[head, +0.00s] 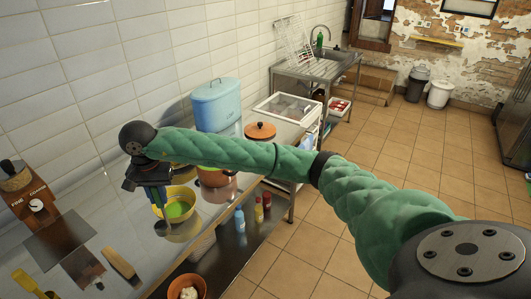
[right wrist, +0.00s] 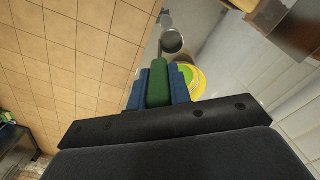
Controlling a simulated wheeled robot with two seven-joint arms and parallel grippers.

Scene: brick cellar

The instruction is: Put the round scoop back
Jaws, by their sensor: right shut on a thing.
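My right gripper (head: 158,198) points down over the steel counter, beside the yellow bowl (head: 188,196). In the right wrist view its blue fingers (right wrist: 158,88) are shut on a green handle, which I take to be the round scoop (right wrist: 158,82). A dark round end (right wrist: 172,41) shows beyond the fingertips and looks like the scoop's head. In the head view the scoop is mostly hidden by the gripper; a dull round shape shows just below the bowl. The bowl has something green in it and also shows in the right wrist view (right wrist: 198,86). My left gripper is not in view.
A brown grinder box (head: 38,208), a dark flat plate (head: 60,240), a scraper (head: 82,268) and a wooden-handled tool (head: 122,264) lie at the left. Bottles stand below.

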